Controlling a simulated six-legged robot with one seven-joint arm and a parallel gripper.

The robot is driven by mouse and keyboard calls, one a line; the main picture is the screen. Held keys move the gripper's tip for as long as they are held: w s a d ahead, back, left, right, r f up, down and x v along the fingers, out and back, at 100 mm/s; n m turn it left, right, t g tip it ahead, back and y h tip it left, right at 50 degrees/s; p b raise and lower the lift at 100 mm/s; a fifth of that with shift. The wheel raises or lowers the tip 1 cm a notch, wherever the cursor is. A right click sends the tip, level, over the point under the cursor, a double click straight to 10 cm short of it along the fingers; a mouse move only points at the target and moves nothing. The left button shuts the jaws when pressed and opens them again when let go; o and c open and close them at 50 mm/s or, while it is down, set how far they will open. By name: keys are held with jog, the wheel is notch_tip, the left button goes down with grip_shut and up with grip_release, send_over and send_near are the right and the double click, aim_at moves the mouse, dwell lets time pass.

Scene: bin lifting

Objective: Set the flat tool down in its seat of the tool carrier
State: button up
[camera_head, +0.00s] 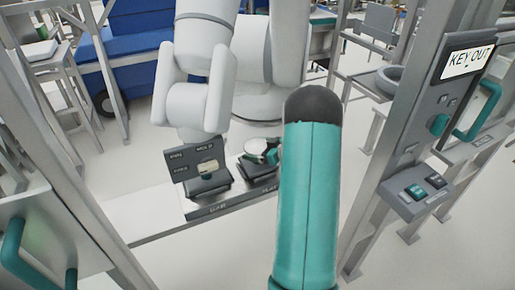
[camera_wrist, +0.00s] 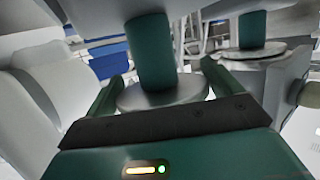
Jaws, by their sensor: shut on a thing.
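My gripper (camera_wrist: 163,82) shows in the wrist view with a teal finger on each side of a round silver disc with a thick teal post, apparently the flat tool (camera_wrist: 160,97). The gripper is shut on it. In the head view the tool carrier (camera_head: 225,208) is a low grey bar with dark blocks on top. A small pale and teal piece (camera_head: 262,148), apparently the tool at my gripper, shows over its right block. My teal arm link hides the carrier's right end. I cannot tell whether the tool touches its seat.
A large white robot arm (camera_head: 205,60) stands close behind the carrier. A dark sign plate (camera_head: 195,160) rises at the carrier's left. A grey post with a "KEY OUT" panel (camera_head: 465,62) stands right. A second disc with a teal post (camera_wrist: 250,50) shows in the wrist view.

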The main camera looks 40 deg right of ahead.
jog(key=shift+r, duration=0.1)
dwell(0.3)
jog(key=o, duration=1.8)
jog(key=shift+r, duration=0.3)
notch_tip(320, 180, up, 3)
jog(key=shift+f, duration=0.1)
jog(key=s+a+r, duration=0.2)
jog(key=s+r, duration=0.1)
jog(key=s, duration=0.1)
jog(key=s+a+r, duration=0.6)
jog(key=s, duration=0.1)
jog(key=shift+s+r, duration=0.25)
jog(key=shift+s, duration=0.05)
